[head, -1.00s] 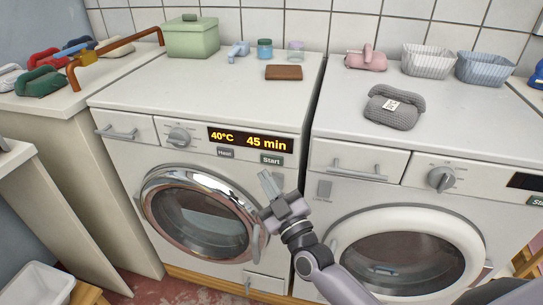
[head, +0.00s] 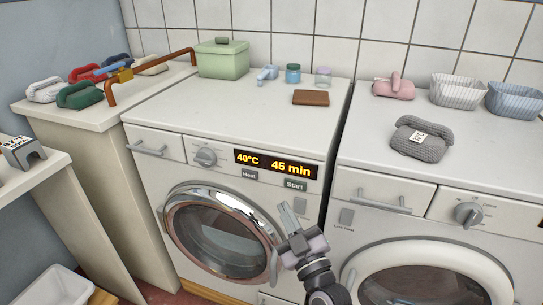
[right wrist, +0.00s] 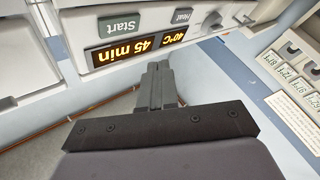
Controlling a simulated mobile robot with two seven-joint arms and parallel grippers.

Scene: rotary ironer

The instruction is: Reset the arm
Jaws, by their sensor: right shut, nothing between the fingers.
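My right gripper (head: 287,213) is shut and empty in front of the left washing machine (head: 240,115), just below its Start button (head: 296,184). The right wrist view also shows its shut fingers (right wrist: 158,82) below the lit display (right wrist: 135,47). The display (head: 276,164) reads 40°C and 45 min. The machine's round chrome-rimmed door (head: 222,232) is shut, at the left of the gripper. My left gripper is out of view.
A second machine with a white-rimmed door (head: 430,270) stands at the right. On top are a brown block (head: 311,98), a green box (head: 222,60), a grey knitted bundle (head: 422,137) and baskets (head: 458,91). A white bin (head: 52,286) is at lower left.

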